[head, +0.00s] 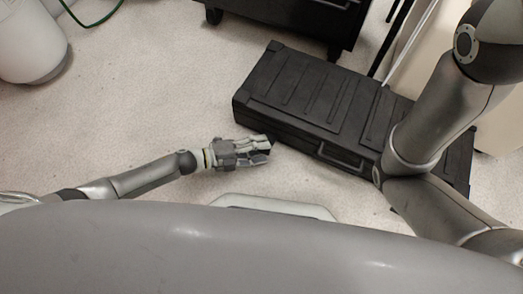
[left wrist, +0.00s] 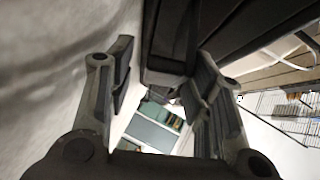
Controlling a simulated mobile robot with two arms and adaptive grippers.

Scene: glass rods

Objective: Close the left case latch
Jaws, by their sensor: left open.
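A black ribbed case (head: 318,98) lies closed on the pale floor, with a handle (head: 340,155) on its near side. My left gripper (head: 267,151) is open beside the near left part of the case. In the left wrist view, the two fingers of the left gripper (left wrist: 163,85) stand apart with the dark case side (left wrist: 172,40) beyond and between them. I cannot tell whether they touch it. The left latch is not clearly visible. My right arm crosses over the right part of the case and hides some of it; its gripper is out of view.
A dark wheeled cabinet (head: 290,22) stands right behind the case. A white rounded object (head: 32,45) is at the far left, with a green cable (head: 92,22) near it. The floor left of the case is clear.

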